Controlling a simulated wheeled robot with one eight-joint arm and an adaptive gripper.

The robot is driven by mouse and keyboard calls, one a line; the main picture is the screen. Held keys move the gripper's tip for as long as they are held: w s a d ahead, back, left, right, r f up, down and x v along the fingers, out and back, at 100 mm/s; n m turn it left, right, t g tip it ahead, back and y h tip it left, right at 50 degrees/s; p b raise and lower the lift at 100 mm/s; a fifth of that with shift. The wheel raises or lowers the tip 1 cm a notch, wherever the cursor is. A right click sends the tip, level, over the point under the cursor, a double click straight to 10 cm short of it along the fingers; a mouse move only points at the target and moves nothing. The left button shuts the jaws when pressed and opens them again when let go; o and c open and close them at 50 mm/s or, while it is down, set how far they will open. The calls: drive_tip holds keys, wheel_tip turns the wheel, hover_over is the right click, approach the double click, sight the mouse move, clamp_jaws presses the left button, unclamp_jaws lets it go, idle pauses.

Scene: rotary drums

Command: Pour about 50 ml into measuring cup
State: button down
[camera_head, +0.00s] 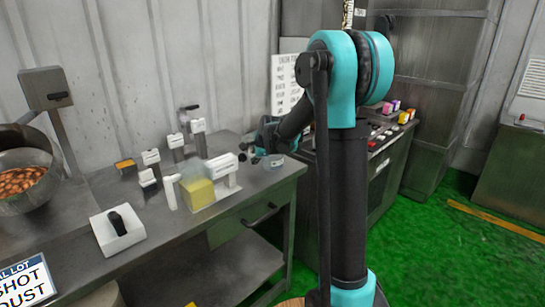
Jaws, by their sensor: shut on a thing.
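My gripper (262,152) is at the back right of the metal workbench, small and partly hidden by its own wrist. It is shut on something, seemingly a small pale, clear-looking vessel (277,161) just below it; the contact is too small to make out. A yellow block-like container (198,193), possibly clear with yellow contents, stands left of and nearer than the gripper, near the bench's front edge. I cannot tell which vessel is the measuring cup, and no liquid level or marks can be read.
The workbench (254,191) carries several white stands, including a white device (222,166) close to the gripper. A white holder with a black handle (120,228) lies front left. A drum of brown pieces (22,180) stands far left. A console with coloured items (378,140) is right.

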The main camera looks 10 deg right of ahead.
drive_tip(key=shift+w+a+f+t+y+p, duration=0.2)
drive_tip(key=shift+t+y+p, duration=0.25)
drive_tip(key=shift+p, duration=0.4)
idle(1.5)
drive_tip(key=shift+s+r, duration=0.1)
drive_tip(key=shift+d+r+g+h, duration=0.1)
drive_tip(key=shift+r+g+h, duration=0.05)
drive_tip(key=shift+g+h, duration=0.25)
drive_tip(key=shift+s+d+f+n+g+h, duration=0.25)
drive_tip(key=shift+d+f+n+h, duration=0.25)
drive_tip(key=shift+h, duration=0.35)
drive_tip(key=shift+d+r, duration=0.1)
drive_tip(key=shift+r, duration=0.55)
drive_tip(key=shift+s+d+r+g+h+b, duration=0.15)
drive_tip(key=shift+r+h, duration=0.3)
drive_tip(key=shift+r, duration=0.45)
drive_tip(key=shift+d+r+g+h+b, duration=0.1)
drive_tip(key=shift+d+r+g+h, duration=0.25)
drive_tip(key=shift+r, duration=0.5)
drive_tip(key=shift+s+d+r+h+b, duration=0.15)
drive_tip(key=shift+r+h, duration=0.35)
drive_tip(key=shift+r, duration=0.4)
drive_tip(key=shift+w+r+n, duration=0.1)
drive_tip(key=shift+n, duration=0.2)
